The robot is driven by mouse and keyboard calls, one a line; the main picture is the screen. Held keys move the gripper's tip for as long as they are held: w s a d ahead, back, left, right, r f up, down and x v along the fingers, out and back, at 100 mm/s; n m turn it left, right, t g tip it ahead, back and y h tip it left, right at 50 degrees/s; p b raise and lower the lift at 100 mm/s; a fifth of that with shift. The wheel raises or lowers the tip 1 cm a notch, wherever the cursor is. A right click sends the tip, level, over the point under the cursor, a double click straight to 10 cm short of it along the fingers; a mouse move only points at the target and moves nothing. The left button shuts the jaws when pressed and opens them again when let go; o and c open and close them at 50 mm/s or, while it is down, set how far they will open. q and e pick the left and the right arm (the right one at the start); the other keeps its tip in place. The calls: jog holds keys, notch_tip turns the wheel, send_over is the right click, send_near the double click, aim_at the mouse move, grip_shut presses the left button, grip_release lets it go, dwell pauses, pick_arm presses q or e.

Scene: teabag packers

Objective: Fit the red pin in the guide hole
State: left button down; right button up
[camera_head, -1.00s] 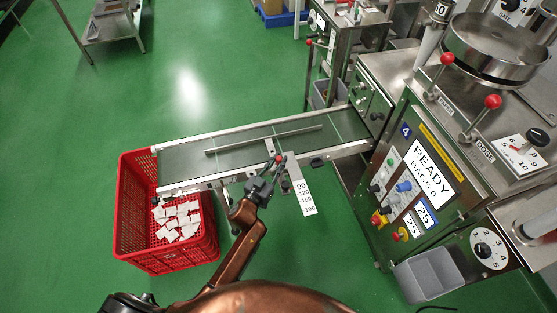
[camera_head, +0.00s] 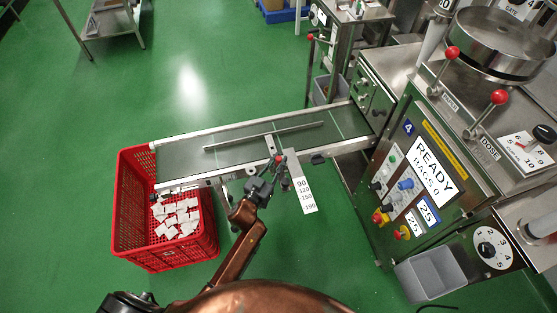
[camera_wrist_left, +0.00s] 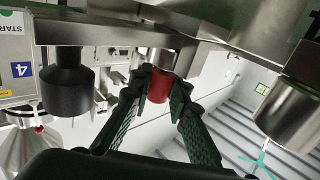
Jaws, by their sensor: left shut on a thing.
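The red pin (camera_head: 279,159) shows as a small red tip at the near side of the conveyor, next to the guide bracket and the white scale plate (camera_head: 304,194) marked 90 to 190. My left gripper (camera_head: 271,174) is at it from the near side. In the left wrist view the gripper's fingers (camera_wrist_left: 160,88) are shut on the red pin (camera_wrist_left: 159,86), which stands close under a metal part. The guide hole itself is hidden, and I cannot tell how far the pin is in it. My right gripper is not in view.
The conveyor (camera_head: 185,160) carries a long thin guide rail (camera_head: 225,146). A red crate (camera_head: 135,225) with white teabags stands at its left end. The machine panel (camera_head: 425,175) reading READY BAGS and a grey bin (camera_head: 430,278) are to the right. Green floor is open around.

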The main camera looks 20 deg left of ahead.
pick_arm(q)
jog(key=shift+f, duration=0.35)
jog(key=c, duration=1.7)
grip_release()
jog(key=shift+c, duration=0.2)
jog(key=s+a, duration=0.2)
jog(key=s, duration=1)
jog(key=shift+a, duration=0.15)
jog(key=shift+w, duration=0.1)
